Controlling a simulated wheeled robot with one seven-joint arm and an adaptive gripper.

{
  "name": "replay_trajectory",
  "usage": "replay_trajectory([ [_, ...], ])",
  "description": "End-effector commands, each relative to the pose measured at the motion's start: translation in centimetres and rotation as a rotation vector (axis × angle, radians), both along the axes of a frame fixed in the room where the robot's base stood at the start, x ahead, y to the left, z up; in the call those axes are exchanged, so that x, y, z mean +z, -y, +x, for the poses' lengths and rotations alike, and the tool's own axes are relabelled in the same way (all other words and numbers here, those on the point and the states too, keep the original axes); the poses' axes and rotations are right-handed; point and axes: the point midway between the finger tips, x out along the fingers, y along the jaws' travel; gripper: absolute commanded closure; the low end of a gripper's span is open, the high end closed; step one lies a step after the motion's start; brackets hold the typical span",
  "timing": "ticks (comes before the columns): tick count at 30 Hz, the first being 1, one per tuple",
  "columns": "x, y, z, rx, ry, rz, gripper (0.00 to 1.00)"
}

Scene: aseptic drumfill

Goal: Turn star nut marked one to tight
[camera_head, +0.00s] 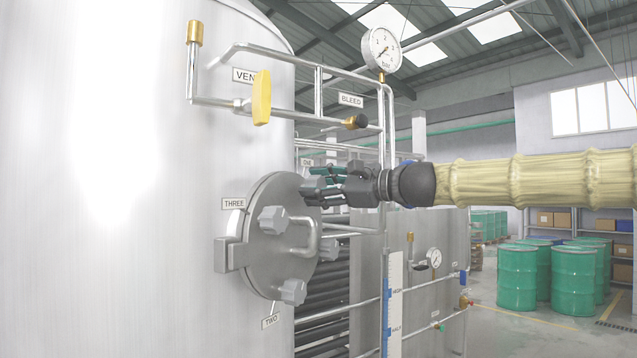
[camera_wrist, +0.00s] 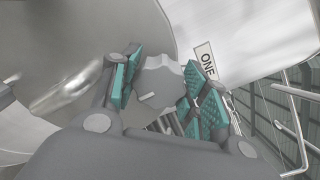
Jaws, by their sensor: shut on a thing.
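The star nut marked one (camera_wrist: 158,80) is a grey lobed knob between my finger pads in the wrist view, beside the label ONE (camera_wrist: 206,60). My gripper (camera_head: 318,184) comes in from the right and is shut on this nut at the upper right edge of the round hatch cover (camera_head: 262,240). My gripper also shows in the wrist view (camera_wrist: 160,88), with green pads on either side of the nut. In the head view my fingers mostly hide the nut. Nut three (camera_head: 272,220) and nut two (camera_head: 293,291) sit on the same cover with their labels.
A bent handle (camera_head: 312,238) stands out from the cover just below my gripper. Pipework (camera_head: 383,130) with a gauge (camera_head: 381,50) and a yellow valve handle (camera_head: 261,98) runs above. The large steel tank (camera_head: 110,200) fills the left. Green drums (camera_head: 517,278) stand far right.

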Motion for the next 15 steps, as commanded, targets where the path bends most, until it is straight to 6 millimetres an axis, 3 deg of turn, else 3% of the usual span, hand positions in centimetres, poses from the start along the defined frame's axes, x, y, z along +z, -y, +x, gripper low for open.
replay_trajectory([
  [15,0.19,0.18,0.10,-0.003,-0.035,0.024,0.79],
])
